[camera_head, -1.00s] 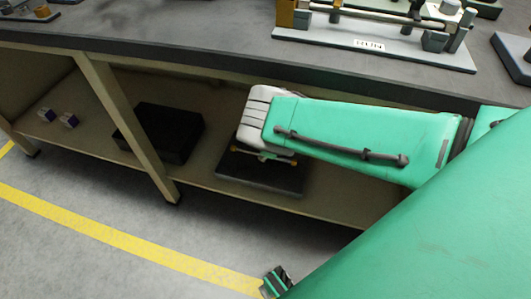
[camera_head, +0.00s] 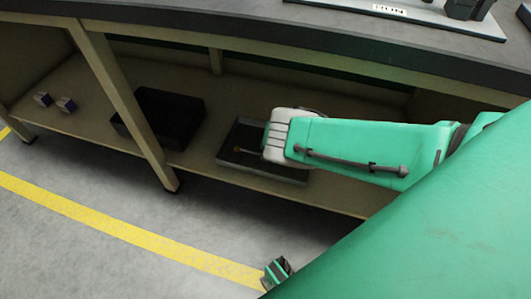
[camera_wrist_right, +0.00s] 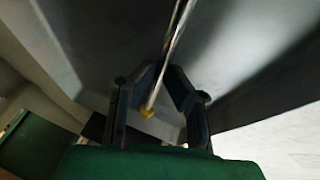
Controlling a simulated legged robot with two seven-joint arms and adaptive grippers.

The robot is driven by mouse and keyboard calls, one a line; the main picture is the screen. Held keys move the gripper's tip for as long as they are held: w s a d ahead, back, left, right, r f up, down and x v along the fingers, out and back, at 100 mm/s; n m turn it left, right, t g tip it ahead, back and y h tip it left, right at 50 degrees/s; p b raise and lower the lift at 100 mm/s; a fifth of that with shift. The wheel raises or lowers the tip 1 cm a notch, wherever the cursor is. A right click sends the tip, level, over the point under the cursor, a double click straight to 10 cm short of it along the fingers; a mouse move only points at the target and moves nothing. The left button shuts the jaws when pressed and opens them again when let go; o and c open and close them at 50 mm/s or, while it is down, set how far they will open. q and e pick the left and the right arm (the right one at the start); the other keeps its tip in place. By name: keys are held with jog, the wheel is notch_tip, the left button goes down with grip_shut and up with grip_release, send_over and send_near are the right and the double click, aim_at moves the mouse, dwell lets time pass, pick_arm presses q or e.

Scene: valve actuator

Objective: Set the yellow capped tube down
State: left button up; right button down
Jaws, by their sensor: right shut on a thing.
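In the right wrist view the yellow capped tube is a thin, pale rod (camera_wrist_right: 177,32) with a yellow end (camera_wrist_right: 148,112). It runs between the two dark fingers of my right gripper (camera_wrist_right: 165,80), which is shut on it. In the head view a small yellow end of the tube (camera_head: 237,150) shows just left of my pale wrist, over a dark grey tray (camera_head: 262,174) on the lower shelf. My wrist hides the rest of the tube and the fingers there. I cannot tell whether the tube touches the tray.
A black bin (camera_head: 160,117) stands left of the tray on the shelf (camera_head: 85,120). Two small boxes (camera_head: 66,104) lie farther left. A table leg (camera_head: 125,105) stands in front, and the bench top (camera_head: 230,25) overhangs the shelf.

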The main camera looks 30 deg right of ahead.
jog(key=shift+f, duration=0.15)
jog(key=c, duration=1.6)
grip_release()
jog(key=shift+d+b, duration=0.15)
jog(key=shift+b, duration=0.15)
jog(key=shift+s+f, duration=0.1)
jog(key=shift+f, duration=0.05)
jog(key=shift+r+p, duration=0.55)
jog(key=shift+p, duration=0.05)
jog(key=p+v, duration=0.7)
jog(key=v, duration=0.4)
jog(key=shift+s+r, duration=0.15)
jog(key=shift+r, duration=0.1)
